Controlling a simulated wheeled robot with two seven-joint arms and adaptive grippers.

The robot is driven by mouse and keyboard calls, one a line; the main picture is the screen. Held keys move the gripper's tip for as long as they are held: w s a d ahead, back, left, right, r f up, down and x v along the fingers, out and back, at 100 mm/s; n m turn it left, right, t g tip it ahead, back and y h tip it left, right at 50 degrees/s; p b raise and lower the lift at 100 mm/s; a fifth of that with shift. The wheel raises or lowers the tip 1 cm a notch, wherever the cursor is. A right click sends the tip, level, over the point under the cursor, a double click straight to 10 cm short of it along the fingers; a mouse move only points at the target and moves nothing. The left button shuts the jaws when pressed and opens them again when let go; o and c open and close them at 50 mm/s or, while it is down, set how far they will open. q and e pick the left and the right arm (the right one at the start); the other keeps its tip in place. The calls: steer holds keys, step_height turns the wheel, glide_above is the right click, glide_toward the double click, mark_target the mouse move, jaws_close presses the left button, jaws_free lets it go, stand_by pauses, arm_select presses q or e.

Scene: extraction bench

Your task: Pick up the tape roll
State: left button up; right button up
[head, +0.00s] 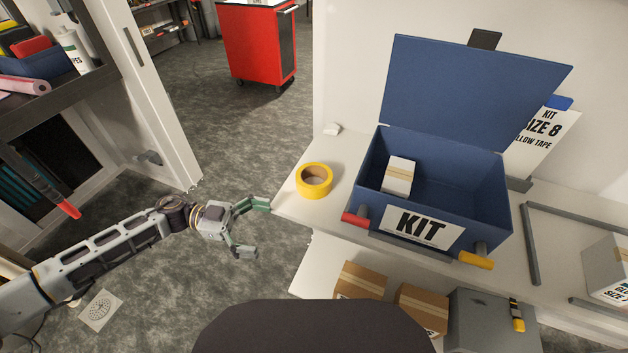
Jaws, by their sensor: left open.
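The yellow tape roll (314,193) lies flat on the white bench (290,206) near its left end, with its open core facing up. It is left of the blue kit box (450,190). My left gripper (259,228) is open and empty, left of the bench edge and lower in the picture than the roll. Its fingers point right and it does not touch the roll. My right gripper is not in view.
The kit box stands with its lid up and holds a small white box (398,177). A sign (540,140) stands behind it. Cardboard boxes (361,280) sit on the shelf below. A white cabinet door (150,100) stands open at left.

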arm_select(q)
steer(key=w+a+r+n+t, duration=0.1)
steer(key=w+n+t, duration=0.5)
steer(key=w+t, duration=0.2)
steer(key=shift+w+a+r+n+t, duration=0.15)
steer(key=shift+w+n+t, duration=0.15)
steer(key=shift+w, duration=0.95)
steer(key=shift+p+x, duration=0.35)
steer(key=shift+x, duration=3.45)
steer(key=shift+w+d, duration=0.15)
steer(key=shift+d, duration=0.4)
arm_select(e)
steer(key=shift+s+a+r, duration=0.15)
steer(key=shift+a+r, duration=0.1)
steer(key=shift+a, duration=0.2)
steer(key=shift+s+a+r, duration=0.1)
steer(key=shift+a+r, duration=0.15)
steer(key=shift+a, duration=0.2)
